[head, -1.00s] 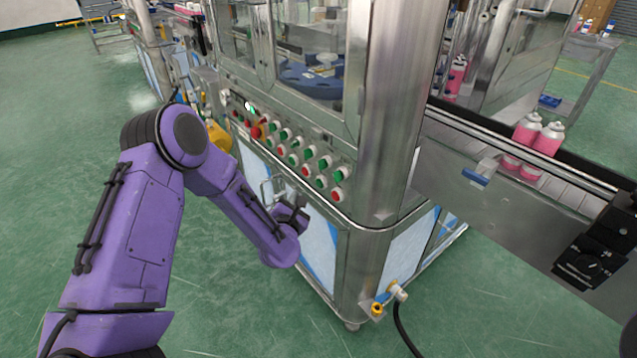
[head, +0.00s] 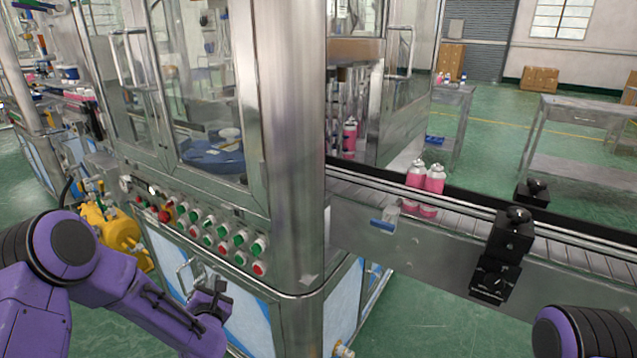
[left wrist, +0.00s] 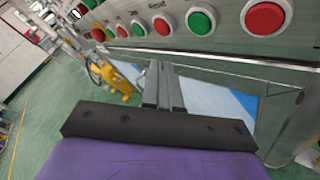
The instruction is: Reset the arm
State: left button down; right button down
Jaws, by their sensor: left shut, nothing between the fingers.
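My left arm is purple and comes in from the left in the head view. Its gripper (head: 212,298) is in front of the machine's lower cabinet, below the button panel (head: 205,232). In the left wrist view the two fingers (left wrist: 164,88) are together with nothing between them, below a row of red and green buttons (left wrist: 201,20). Part of my right arm (head: 585,332) shows at the lower right corner of the head view; its gripper is out of view.
A steel machine with glass doors (head: 205,90) stands in front of me. A yellow motor (head: 115,232) is at the left. A steel table (head: 580,110) stands behind; green floor is open there.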

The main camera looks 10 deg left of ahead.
pick_arm(q)
jog(key=s+d+f+m+g+h, duration=0.3)
jog(key=s+d+f+m+g, duration=0.2)
jog(key=s+f+m, duration=0.85)
jog(key=s+f+m+g, duration=0.3)
jog(key=s+m, duration=0.3)
jog(key=s, duration=0.5)
jog(key=s+d+f+m+g, duration=0.1)
jog(key=s+f+m+g, duration=0.2)
jog(key=s+m, duration=0.3)
jog(key=s, duration=0.5)
jog(key=shift+s+d+f+g, duration=0.3)
jog(key=shift+s+f+g, duration=0.1)
jog(key=shift+m, duration=0.25)
